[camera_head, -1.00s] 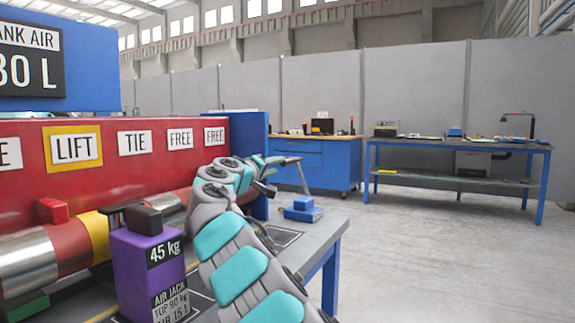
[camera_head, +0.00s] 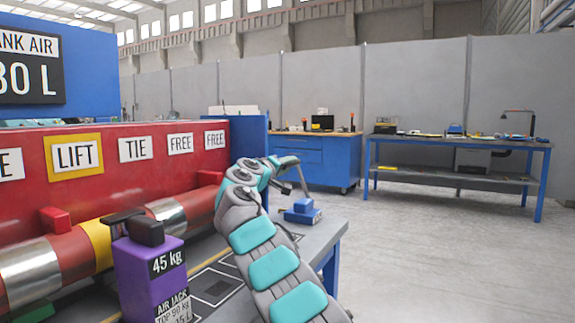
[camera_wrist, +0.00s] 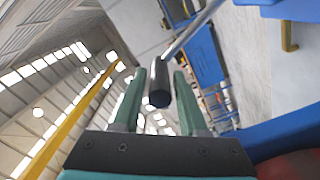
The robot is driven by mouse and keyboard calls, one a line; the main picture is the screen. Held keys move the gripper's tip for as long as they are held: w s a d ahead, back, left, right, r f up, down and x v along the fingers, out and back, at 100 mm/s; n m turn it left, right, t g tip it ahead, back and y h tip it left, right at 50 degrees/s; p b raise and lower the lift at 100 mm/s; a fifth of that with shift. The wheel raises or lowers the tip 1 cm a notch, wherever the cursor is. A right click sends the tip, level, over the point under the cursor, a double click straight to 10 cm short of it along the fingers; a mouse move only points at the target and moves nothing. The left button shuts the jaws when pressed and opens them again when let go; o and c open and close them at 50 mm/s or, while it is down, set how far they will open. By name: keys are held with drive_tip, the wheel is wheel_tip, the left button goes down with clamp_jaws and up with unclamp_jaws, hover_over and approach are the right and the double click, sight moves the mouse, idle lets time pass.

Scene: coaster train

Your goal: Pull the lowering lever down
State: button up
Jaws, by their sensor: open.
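The lever shows in the wrist view as a metal rod with a dark round end (camera_wrist: 159,96). This end lies between the two green fingers of my open gripper (camera_wrist: 160,77), with gaps visible on both sides. In the head view, my gripper (camera_head: 289,163) is above a small blue block (camera_head: 303,212) near the bench's far right corner. A thin rod (camera_head: 303,182) rises from that block towards my gripper. My arm hides part of the bench there, and I cannot tell whether the fingers touch the rod.
A purple 45 kg air jack (camera_head: 148,270) stands on the bench, left of my arm. Behind it are a red-and-steel cylinder (camera_head: 30,268) and a red panel (camera_head: 105,165) with labels. A blue cabinet (camera_head: 300,160) and a worktable (camera_head: 460,146) stand farther back. The floor at right is clear.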

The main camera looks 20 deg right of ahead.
idle(0.3)
clamp_jaws()
drive_tip(key=shift+f, duration=0.1)
idle(1.2)
